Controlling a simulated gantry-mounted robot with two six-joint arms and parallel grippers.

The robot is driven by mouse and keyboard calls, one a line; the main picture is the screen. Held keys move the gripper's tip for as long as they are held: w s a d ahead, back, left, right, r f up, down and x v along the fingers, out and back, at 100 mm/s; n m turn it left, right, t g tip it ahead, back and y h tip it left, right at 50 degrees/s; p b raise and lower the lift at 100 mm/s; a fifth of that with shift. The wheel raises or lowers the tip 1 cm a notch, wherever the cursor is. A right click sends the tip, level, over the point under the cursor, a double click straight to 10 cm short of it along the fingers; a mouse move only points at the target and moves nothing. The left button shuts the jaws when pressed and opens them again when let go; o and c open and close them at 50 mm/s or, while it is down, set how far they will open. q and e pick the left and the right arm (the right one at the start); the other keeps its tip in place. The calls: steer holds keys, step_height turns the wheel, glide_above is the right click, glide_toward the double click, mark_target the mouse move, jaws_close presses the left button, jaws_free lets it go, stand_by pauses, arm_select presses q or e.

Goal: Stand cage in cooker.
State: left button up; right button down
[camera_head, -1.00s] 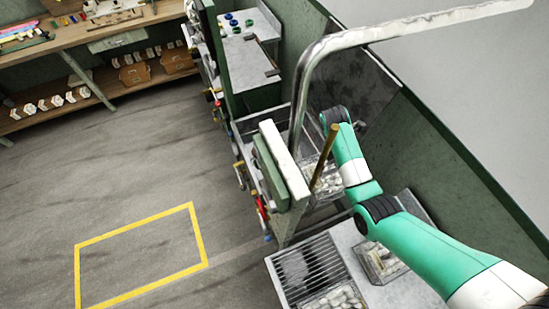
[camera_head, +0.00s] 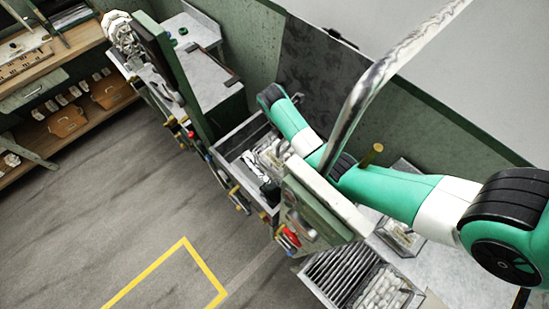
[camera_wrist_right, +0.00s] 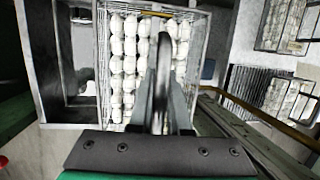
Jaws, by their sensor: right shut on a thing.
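A wire cage full of white cocoons (camera_wrist_right: 127,55) fills the middle of the right wrist view, below my right gripper (camera_wrist_right: 162,105). The gripper is shut on the cage's bar-like handle (camera_wrist_right: 164,60). In the head view, the cage (camera_head: 268,158) shows partly at the metal basin of the cooker (camera_head: 232,143), under my green right arm. The basin (camera_wrist_right: 28,70) also shows around the cage in the wrist view, with a dark open part to the left. Whether the cage touches the basin's floor is hidden. My left gripper is out of view.
Other cages of cocoons stand at the right, one on the counter (camera_head: 400,236) and one beside a slatted rack (camera_head: 338,272). A bent metal pipe (camera_head: 375,85) arches over the basins. A green panel with valves (camera_head: 318,212) fronts the bench. Floor at left is clear.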

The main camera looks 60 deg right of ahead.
step_height(320, 180, down, 28)
steer(key=b, duration=2.4)
steer(key=shift+r+b, duration=0.2)
steer(key=shift+b, duration=0.15)
steer(key=shift+f, duration=0.1)
steer(key=shift+f, duration=0.15)
steer(key=c, duration=0.9)
jaws_free()
steer(key=shift+o, duration=0.2)
steer(key=shift+r, duration=0.2)
